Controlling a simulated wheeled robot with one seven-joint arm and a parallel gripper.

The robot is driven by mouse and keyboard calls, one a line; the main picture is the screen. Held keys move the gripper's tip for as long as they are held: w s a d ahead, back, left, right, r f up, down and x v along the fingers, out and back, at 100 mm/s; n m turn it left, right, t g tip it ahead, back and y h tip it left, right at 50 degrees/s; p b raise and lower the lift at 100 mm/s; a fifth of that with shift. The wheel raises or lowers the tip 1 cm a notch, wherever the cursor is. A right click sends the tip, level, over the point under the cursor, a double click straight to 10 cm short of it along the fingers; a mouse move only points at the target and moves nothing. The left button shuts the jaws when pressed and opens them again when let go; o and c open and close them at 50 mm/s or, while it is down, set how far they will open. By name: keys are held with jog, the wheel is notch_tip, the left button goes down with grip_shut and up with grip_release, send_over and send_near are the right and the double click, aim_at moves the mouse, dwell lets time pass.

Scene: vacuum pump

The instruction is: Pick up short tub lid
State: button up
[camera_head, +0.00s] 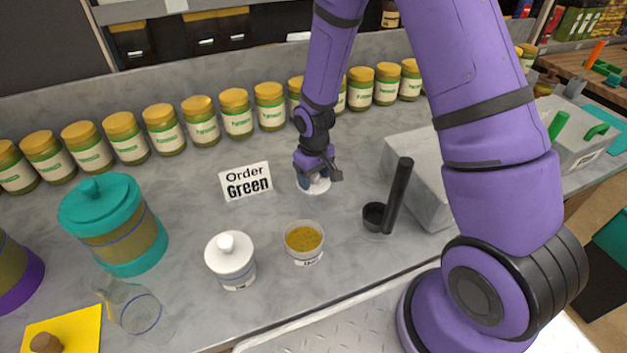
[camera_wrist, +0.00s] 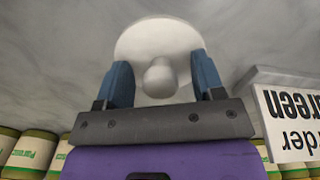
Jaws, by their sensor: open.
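The short tub lid (camera_head: 318,187) is a white disc with a round knob, lying on the grey counter behind the open short tub. In the wrist view the lid (camera_wrist: 150,38) shows large, its knob (camera_wrist: 159,77) between the two blue fingers. My gripper (camera_head: 315,182) is at the lid in the head view; the wrist view shows its fingers (camera_wrist: 162,78) apart, one on each side of the knob, with gaps to it. The short tub (camera_head: 304,243) stands open with yellow-brown contents. In the head view my gripper hides part of the lid.
A lidded white tub (camera_head: 231,262) stands left of the open tub. An "Order Green" sign (camera_head: 246,182) stands left of my gripper. A black cup with a handle (camera_head: 378,216) and a grey box (camera_head: 418,180) are to the right. Several jars (camera_head: 236,115) line the back.

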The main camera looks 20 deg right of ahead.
jog(key=c, duration=1)
jog(key=shift+r, duration=0.15)
